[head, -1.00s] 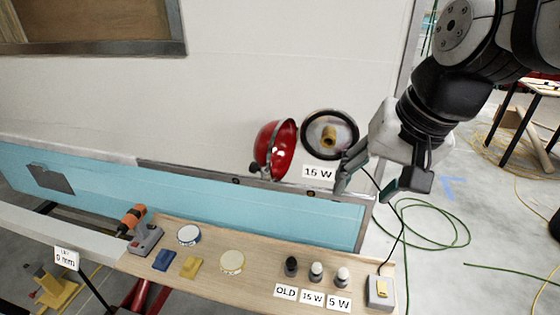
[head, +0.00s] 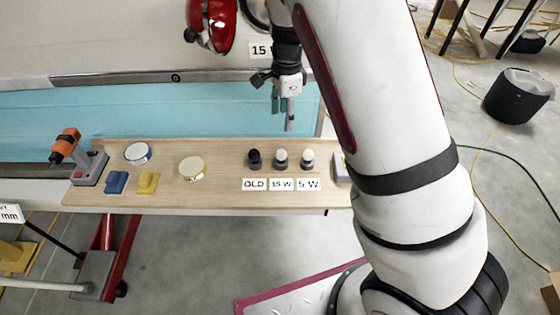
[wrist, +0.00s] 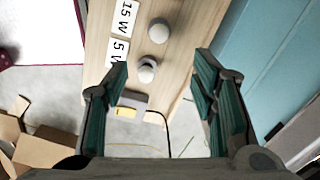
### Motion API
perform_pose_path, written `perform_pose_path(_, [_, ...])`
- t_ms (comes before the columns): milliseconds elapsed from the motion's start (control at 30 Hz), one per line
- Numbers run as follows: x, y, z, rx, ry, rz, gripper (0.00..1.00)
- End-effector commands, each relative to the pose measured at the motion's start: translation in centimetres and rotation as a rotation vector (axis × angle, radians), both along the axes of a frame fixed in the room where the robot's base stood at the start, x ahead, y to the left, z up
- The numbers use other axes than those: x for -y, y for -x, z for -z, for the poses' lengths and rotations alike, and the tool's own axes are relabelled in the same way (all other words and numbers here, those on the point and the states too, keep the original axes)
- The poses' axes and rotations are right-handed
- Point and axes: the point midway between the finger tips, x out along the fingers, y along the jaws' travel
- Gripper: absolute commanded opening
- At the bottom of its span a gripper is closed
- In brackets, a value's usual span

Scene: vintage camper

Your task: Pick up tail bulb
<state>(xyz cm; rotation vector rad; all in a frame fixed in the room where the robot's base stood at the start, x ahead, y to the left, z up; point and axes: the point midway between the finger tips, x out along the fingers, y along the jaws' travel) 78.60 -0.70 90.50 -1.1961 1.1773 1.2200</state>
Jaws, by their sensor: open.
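Three small bulbs stand upright in a row on the wooden shelf (head: 225,180). A dark one (head: 254,158) is behind the OLD label, a pale-topped one (head: 281,158) behind 15 W, and another (head: 307,158) behind 5 W. My gripper (head: 283,118) hangs above and behind the 15 W and 5 W bulbs, open and empty. In the wrist view the open fingers (wrist: 160,72) point down at the shelf. The 5 W bulb (wrist: 147,70) shows near the left fingertip, and the 15 W bulb (wrist: 158,32) is farther up.
The red lamp lens (head: 211,24) hangs open on the camper wall near a 15 W label (head: 260,50). A grey box (head: 341,168) stands at the shelf's right end, partly behind my arm.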

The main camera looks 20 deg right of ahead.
Motion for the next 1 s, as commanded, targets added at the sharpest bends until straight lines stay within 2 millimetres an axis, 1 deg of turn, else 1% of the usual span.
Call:
perform_pose_path(33, [0.1, -0.6, 1.2, -0.006, 0.013, 0.020, 0.52])
perform_pose_path(167, [0.4, -1.0, 2.5, -0.011, 0.030, 0.055, 0.52])
perform_pose_path(267, [0.4, -1.1, 3.5, -0.013, 0.031, 0.062, 0.52])
perform_pose_path(500, [0.4, -1.0, 7.9, -0.015, 0.030, 0.061, 0.52])
perform_pose_path(600, [0.4, -1.0, 9.5, -0.013, 0.030, 0.061, 0.52])
perform_pose_path(700, [0.3, -1.0, 10.5, -0.013, 0.030, 0.058, 0.52])
perform_pose_path(867, [0.3, -1.0, 11.3, -0.012, 0.029, 0.060, 0.52])
perform_pose_path(1000, [-0.1, -0.6, 13.0, -0.015, 0.029, 0.059, 0.52])
